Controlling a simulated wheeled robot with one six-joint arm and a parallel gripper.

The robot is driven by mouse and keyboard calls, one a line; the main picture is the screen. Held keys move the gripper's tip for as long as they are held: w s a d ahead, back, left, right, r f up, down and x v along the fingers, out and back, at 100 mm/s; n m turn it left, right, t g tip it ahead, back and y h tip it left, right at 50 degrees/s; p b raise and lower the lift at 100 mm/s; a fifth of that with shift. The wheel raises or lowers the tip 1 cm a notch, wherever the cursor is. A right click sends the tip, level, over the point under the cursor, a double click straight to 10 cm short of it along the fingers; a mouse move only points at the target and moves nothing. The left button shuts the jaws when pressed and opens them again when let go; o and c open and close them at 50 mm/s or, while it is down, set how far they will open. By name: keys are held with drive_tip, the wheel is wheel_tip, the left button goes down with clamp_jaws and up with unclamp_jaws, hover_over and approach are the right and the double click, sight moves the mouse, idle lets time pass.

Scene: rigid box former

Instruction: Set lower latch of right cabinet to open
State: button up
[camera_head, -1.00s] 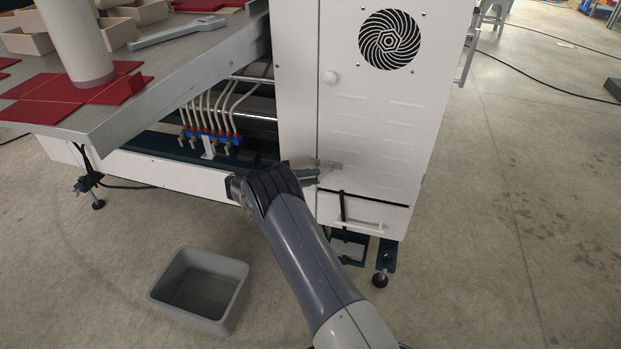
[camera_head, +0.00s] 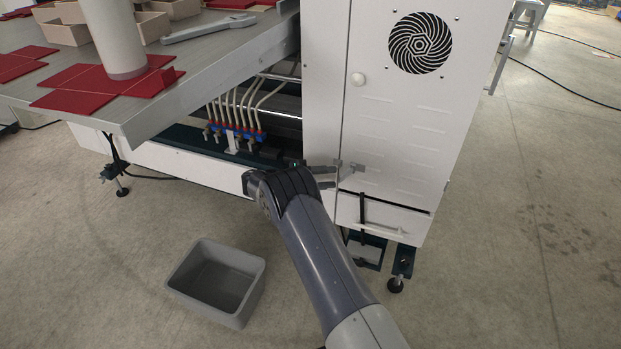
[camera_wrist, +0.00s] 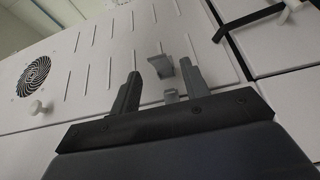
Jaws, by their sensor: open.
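The right cabinet (camera_head: 395,130) is white, with a shut door. A small grey piece on its lower door edge, apparently the lower latch (camera_head: 354,168), stands just beyond my gripper's fingertips. My gripper (camera_head: 334,178) is open and reaches in from the left at the cabinet front. In the wrist view the two grey fingers of my gripper (camera_wrist: 160,72) are spread apart. The grey latch (camera_wrist: 171,97) shows between them, with a flat tab standing out. No grip on it shows. Whether a finger touches the latch, I cannot tell.
A round white knob (camera_head: 358,80) and a fan grille (camera_head: 420,43) are higher on the door. A grey bin (camera_head: 217,283) stands on the floor. A metal table (camera_head: 225,50) with hoses beneath lies left.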

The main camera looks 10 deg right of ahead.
drive_tip(key=w+a+p, duration=0.1)
drive_tip(key=a+p, duration=0.2)
drive_tip(key=a, duration=0.6)
drive_tip(key=shift+a, duration=0.25)
drive_tip(key=shift+d, duration=0.1)
drive_tip(key=d+b, duration=0.1)
drive_tip(key=d, duration=0.2)
drive_tip(key=d+b, duration=0.1)
drive_tip(key=d, duration=0.3)
drive_tip(key=s+d+b, duration=0.1)
drive_tip(key=d, duration=0.2)
drive_tip(key=shift+s+d+b, duration=0.1)
drive_tip(key=shift+d+b, duration=0.2)
drive_tip(key=shift+d, duration=0.05)
